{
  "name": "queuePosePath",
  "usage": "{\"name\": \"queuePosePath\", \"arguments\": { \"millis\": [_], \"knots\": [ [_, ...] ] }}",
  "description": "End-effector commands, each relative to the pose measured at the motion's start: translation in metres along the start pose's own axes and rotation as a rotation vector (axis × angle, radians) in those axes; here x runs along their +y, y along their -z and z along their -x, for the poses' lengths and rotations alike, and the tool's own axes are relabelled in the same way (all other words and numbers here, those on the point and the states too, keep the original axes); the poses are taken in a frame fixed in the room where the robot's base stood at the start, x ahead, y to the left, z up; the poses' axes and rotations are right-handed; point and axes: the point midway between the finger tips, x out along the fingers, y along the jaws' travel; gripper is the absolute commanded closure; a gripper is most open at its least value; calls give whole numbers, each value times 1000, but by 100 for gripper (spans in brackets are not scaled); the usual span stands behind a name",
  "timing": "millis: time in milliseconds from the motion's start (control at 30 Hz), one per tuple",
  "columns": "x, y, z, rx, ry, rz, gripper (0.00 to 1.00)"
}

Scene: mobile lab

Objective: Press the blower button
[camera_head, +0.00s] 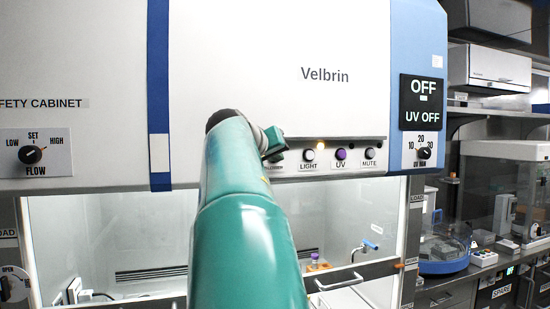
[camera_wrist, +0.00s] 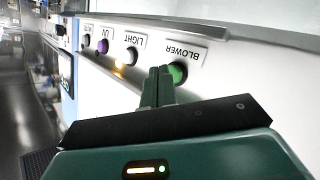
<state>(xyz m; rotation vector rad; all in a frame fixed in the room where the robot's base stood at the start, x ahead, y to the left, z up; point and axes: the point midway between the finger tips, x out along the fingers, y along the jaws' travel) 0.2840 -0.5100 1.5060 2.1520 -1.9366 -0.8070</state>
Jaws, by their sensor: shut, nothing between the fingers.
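The blower button (camera_wrist: 178,73) is a round green button on the white cabinet panel, beside its upside-down BLOWER label (camera_wrist: 183,52) in the wrist view. My gripper (camera_wrist: 160,71) is shut and empty. Its fingertips are close beside the green button and overlap its edge in the picture; I cannot tell if they touch it. In the head view my gripper (camera_head: 273,148) is at the panel, left of the LIGHT button, and my green arm and gripper hide the blower button.
The LIGHT button (camera_head: 308,155), purple UV button (camera_head: 340,154) and MUTE button (camera_head: 369,153) line the panel to the right. A small amber lamp (camera_head: 320,146) glows above them. A display (camera_head: 423,101) reads OFF and UV OFF. A flow knob (camera_head: 30,154) is at left.

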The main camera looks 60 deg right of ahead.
Motion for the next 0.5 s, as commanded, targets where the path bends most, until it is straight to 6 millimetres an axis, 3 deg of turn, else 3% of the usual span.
{"name": "queuePosePath", "arguments": {
  "millis": [500],
  "knots": [
    [-3,2,-4,0,0,0,100]
  ]
}}
